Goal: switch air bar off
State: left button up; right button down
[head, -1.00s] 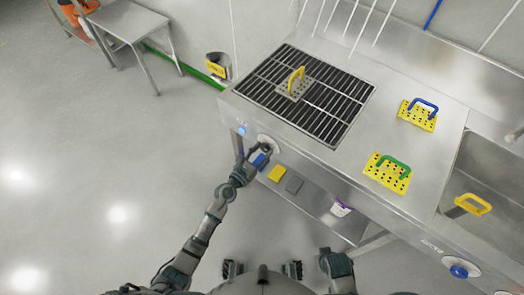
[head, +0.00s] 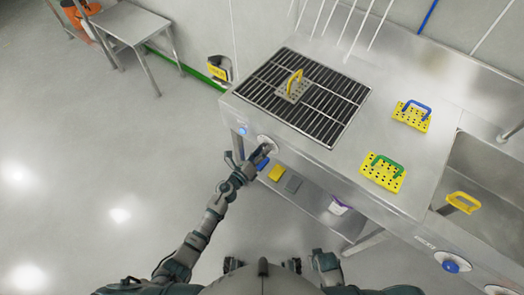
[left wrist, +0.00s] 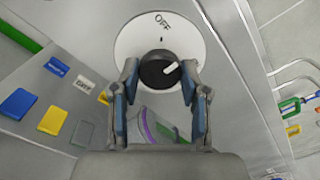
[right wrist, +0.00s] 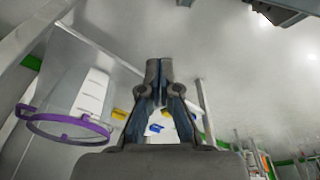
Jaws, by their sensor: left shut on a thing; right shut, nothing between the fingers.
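The air bar's black knob (left wrist: 157,70) sits on a round white dial plate (left wrist: 190,45) marked OFF at its top. A small tick lies below the word. The knob's white pointer slants up to the right, off the tick. In the left wrist view my left gripper (left wrist: 160,76) has one finger on each side of the knob and is shut on it. In the head view the left gripper (head: 254,160) is at the dial plate (head: 267,142) on the bench front. My right gripper (right wrist: 159,66) is shut and empty, away from the bench front.
A black grate (head: 305,95) with a yellow-handled block is set in the bench top. Blue-handled and green-handled yellow blocks stand to its right, by a sink (head: 495,175). A lower shelf (head: 315,203) holds yellow and grey pads. Floor at left is open.

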pick_arm(q)
jog(key=shift+a+f+n+p, duration=0.1)
jog(key=shift+n+p, duration=0.6)
jog(key=shift+n, duration=1.55)
jog(key=shift+a+f+n+p, duration=0.1)
jog(key=shift+n+p, duration=0.6)
jog(key=shift+n, duration=1.55)
pick_arm(e)
jog(key=s+f, duration=0.3)
jog(key=f, duration=0.4)
jog(key=shift+s+d, duration=0.3)
jog(key=shift+s+f, duration=0.1)
pick_arm(q)
jog(key=o, duration=1.1)
jog(key=shift+w, duration=0.1)
jog(key=shift+o, duration=0.2)
jog(key=v, duration=1.2)
